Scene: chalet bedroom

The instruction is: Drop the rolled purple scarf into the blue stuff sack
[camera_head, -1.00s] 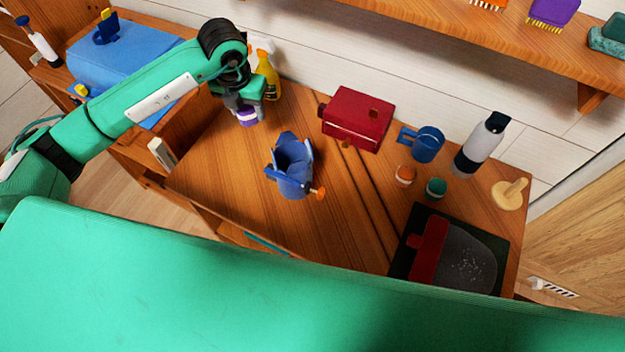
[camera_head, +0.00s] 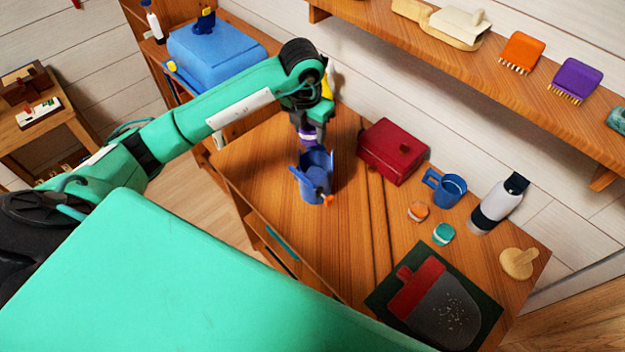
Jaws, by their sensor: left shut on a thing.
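The blue stuff sack (camera_head: 316,187) stands upright and open on the wooden desk, with an orange toggle at its right side. My left gripper (camera_head: 307,129) is above the sack's back rim, pointing down. It is shut on the rolled purple scarf (camera_head: 308,139), of which only a small purple and white part shows. The scarf is at or just above the sack's mouth; I cannot tell whether it is inside the rim. My right gripper is not in view.
A dark red box (camera_head: 391,152), a blue mug (camera_head: 447,189), a white bottle (camera_head: 497,204) and small orange (camera_head: 418,212) and teal (camera_head: 443,234) items stand right of the sack. A dark mat (camera_head: 484,318) lies in front. A shelf (camera_head: 470,70) overhangs behind. Desk left of the sack is clear.

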